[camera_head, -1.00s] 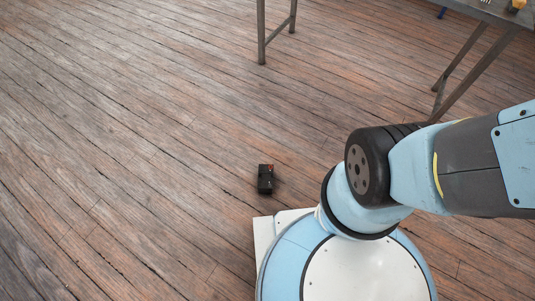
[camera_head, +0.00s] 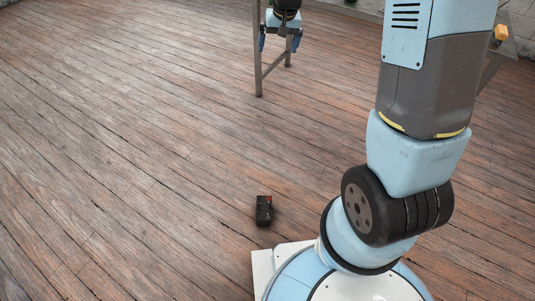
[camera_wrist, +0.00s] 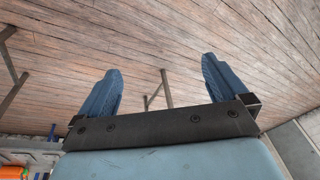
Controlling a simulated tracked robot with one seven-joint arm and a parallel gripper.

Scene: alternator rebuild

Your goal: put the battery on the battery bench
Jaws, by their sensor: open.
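The battery (camera_head: 264,210) is a small black block with a reddish mark on top. It lies on the wooden floor just beyond the front of my base in the head view. My gripper (camera_head: 279,43) is at the top of the head view, well above and beyond the battery, with its blue fingers apart. In the wrist view my gripper (camera_wrist: 158,85) is open, with nothing between the fingers. The battery is not visible in the wrist view. I cannot tell which bench is the battery bench.
A metal table leg frame (camera_head: 257,70) stands behind my gripper at the top. Table legs (camera_wrist: 158,92) also show in the wrist view. The floor around the battery is clear.

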